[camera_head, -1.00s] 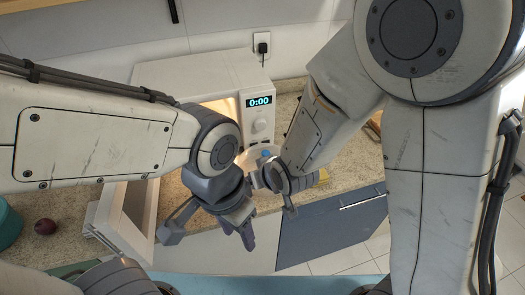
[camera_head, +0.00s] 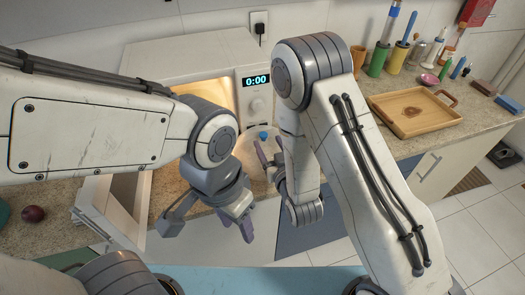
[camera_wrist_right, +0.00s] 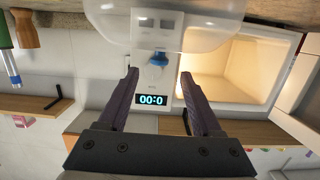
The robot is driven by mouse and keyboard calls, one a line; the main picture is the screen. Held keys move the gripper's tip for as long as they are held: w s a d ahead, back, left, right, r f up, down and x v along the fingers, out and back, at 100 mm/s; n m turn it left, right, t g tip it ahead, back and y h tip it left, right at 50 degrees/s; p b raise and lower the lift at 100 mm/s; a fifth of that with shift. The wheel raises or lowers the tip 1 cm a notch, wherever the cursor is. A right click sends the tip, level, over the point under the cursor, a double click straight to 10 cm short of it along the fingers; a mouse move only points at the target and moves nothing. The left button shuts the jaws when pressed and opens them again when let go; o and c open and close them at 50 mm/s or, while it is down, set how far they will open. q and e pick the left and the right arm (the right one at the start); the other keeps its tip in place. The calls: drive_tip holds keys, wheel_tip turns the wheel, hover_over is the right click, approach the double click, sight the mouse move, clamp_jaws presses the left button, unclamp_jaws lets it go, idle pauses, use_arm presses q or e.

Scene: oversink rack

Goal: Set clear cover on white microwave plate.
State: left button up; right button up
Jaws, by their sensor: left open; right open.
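The clear cover (camera_wrist_right: 165,22) is a see-through dome with a blue knob (camera_wrist_right: 158,60), at the top of the right wrist view. In the head view its blue knob (camera_head: 263,135) shows in front of the microwave, with the dome partly hidden by my right gripper (camera_head: 270,150). My right gripper is open, its two dark fingers (camera_wrist_right: 161,90) apart and empty, pointing toward the knob without touching it. My left gripper (camera_head: 207,230) is open and empty, low in front of the open microwave. I cannot clearly make out the white plate.
The white microwave (camera_head: 190,60) has a lit interior, a 0:00 display and its door (camera_head: 115,210) open at the left. A wooden tray (camera_head: 412,112) and several bottles stand on the right counter. A dark red round fruit (camera_head: 33,213) lies at the left.

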sight(262, 133)
drive_tip(key=shift+f+b+x, duration=0.25)
drive_tip(key=shift+b+x, duration=1.1)
drive_tip(key=shift+b, duration=1.5)
drive_tip(key=shift+w+a+b, duration=0.15)
drive_tip(key=shift+w+b, duration=0.25)
drive_tip(key=shift+w, duration=0.05)
drive_tip(key=p+x, duration=0.1)
drive_tip(key=x, duration=0.3)
drive_tip(key=shift+w+f+p, duration=0.1)
drive_tip(key=shift+w+p, duration=0.25)
drive_tip(key=shift+p, duration=0.05)
drive_tip(key=shift+w+a+f, duration=0.15)
drive_tip(key=shift+w, duration=0.15)
drive_tip(key=shift+c, duration=0.3)
clamp_jaws()
